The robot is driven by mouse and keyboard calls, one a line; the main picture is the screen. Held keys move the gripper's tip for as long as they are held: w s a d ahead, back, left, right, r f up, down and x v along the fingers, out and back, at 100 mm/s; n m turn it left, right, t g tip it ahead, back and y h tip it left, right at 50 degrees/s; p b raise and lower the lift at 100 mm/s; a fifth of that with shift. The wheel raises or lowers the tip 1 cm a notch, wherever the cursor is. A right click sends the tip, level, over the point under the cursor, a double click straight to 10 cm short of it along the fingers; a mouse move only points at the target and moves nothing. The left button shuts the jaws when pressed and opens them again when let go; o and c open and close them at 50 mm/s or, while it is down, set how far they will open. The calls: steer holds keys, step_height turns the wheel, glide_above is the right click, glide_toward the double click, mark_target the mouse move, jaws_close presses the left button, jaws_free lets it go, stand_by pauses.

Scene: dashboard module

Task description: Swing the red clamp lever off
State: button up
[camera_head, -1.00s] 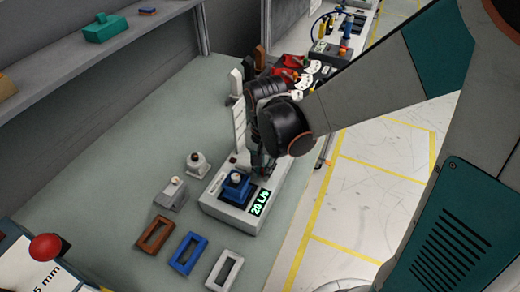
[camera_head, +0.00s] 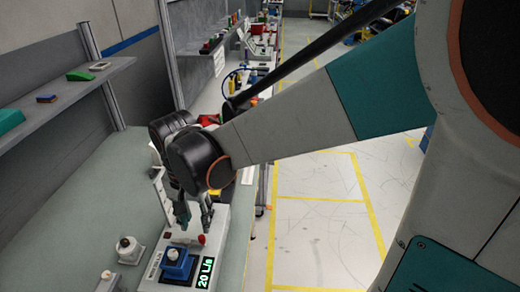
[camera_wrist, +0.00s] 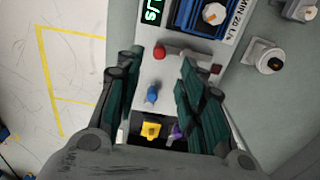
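A red knob (camera_head: 201,239), which looks like the end of the red clamp lever, stands on the pale module (camera_head: 222,222) behind its lit display (camera_head: 205,272). In the wrist view the red knob (camera_wrist: 159,52) sits at one end of a short grey bar (camera_wrist: 188,54). My gripper (camera_head: 193,220) points down over the module. In the wrist view my gripper (camera_wrist: 155,88) is open, with its fingers wide apart. A small blue peg (camera_wrist: 152,94) shows between the fingers, and the red knob lies just past the fingertips. Nothing appears to be held.
A blue block with a white knob (camera_head: 177,263) sits on the module beside the display. A white-knobbed fixture (camera_head: 130,250) stands to its left. In the wrist view, a yellow part (camera_wrist: 151,129) and a purple part (camera_wrist: 177,132) lie near the gripper base. The bench (camera_head: 100,200) at left is clear.

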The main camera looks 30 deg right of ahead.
steer(key=shift+s+r, duration=0.1)
steer(key=shift+r, duration=2.15)
steer(key=s+d+r+n+t+b, duration=0.1)
steer(key=s+d+n+t+b, duration=0.1)
steer(key=s+d+n+t, duration=0.5)
steer(key=s+d, duration=0.1)
steer(key=d, duration=0.2)
